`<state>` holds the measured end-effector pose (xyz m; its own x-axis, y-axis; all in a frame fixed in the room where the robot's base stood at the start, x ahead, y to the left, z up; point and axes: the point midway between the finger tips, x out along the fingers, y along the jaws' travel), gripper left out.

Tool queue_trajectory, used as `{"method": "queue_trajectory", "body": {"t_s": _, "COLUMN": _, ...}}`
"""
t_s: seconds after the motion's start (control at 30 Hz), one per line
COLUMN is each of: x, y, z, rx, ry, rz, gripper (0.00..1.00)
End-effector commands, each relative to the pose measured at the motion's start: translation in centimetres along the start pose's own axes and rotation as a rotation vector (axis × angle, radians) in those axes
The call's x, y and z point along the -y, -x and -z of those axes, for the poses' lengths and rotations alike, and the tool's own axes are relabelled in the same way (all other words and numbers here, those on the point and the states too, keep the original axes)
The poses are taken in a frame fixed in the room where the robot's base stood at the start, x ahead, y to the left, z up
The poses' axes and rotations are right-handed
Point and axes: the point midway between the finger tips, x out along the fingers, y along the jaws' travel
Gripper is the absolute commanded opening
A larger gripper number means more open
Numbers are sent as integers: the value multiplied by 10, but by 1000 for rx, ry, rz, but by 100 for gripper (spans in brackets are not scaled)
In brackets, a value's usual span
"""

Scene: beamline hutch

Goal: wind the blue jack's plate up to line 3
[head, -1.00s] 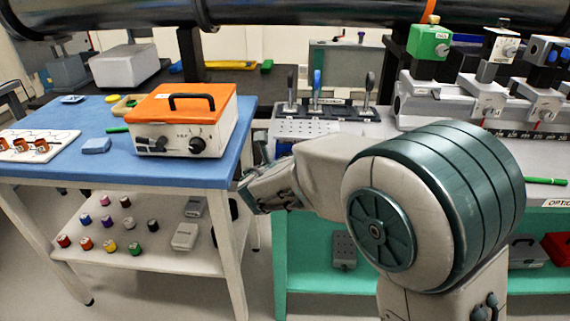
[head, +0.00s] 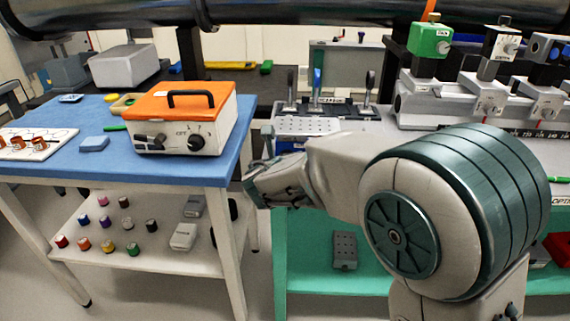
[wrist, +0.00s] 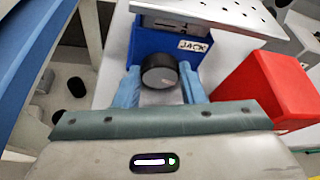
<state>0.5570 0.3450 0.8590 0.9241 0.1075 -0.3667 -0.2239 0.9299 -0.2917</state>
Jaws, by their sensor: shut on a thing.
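The blue jack (wrist: 150,42) with a JACK label (wrist: 193,46) stands at the top of the wrist view. Its round black knob (wrist: 158,72) faces me. My gripper (wrist: 158,84) is shut on the knob, one pale blue finger on each side. In the head view the jack's blue body (head: 288,146) shows under its grey holed plate (head: 307,125), at the left end of the bench. My arm's end there is below and left of the plate, and the knob is hidden. I cannot read any height lines or which one the plate is at.
The blue table (head: 70,170) with an orange-topped box (head: 185,117) is close on the left. Several upright handles (head: 317,85) stand behind the plate. Optics on a rail (head: 450,103) are further right.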

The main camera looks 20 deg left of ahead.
Motion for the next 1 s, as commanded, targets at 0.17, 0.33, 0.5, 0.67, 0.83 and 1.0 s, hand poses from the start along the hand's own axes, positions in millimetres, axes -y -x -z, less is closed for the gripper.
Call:
{"method": "queue_trajectory", "body": {"t_s": 0.17, "x": 1, "y": -2, "z": 5, "rx": 3, "ry": -117, "rz": -45, "gripper": 14}}
{"method": "queue_trajectory", "body": {"t_s": 0.33, "x": 2, "y": -2, "z": 5, "rx": 3, "ry": -227, "rz": -92, "gripper": 14}}
{"method": "queue_trajectory", "body": {"t_s": 0.5, "x": 3, "y": -2, "z": 4, "rx": 3, "ry": -318, "rz": -130, "gripper": 14}}
{"method": "queue_trajectory", "body": {"t_s": 0.67, "x": 4, "y": -1, "z": 4, "rx": 1, "ry": -377, "rz": -155, "gripper": 14}}
{"method": "queue_trajectory", "body": {"t_s": 0.83, "x": 4, "y": -1, "z": 2, "rx": 0, "ry": -407, "rz": -169, "gripper": 14}}
{"method": "queue_trajectory", "body": {"t_s": 1.0, "x": 4, "y": 0, "z": 1, "rx": -1, "ry": -416, "rz": -172, "gripper": 14}}
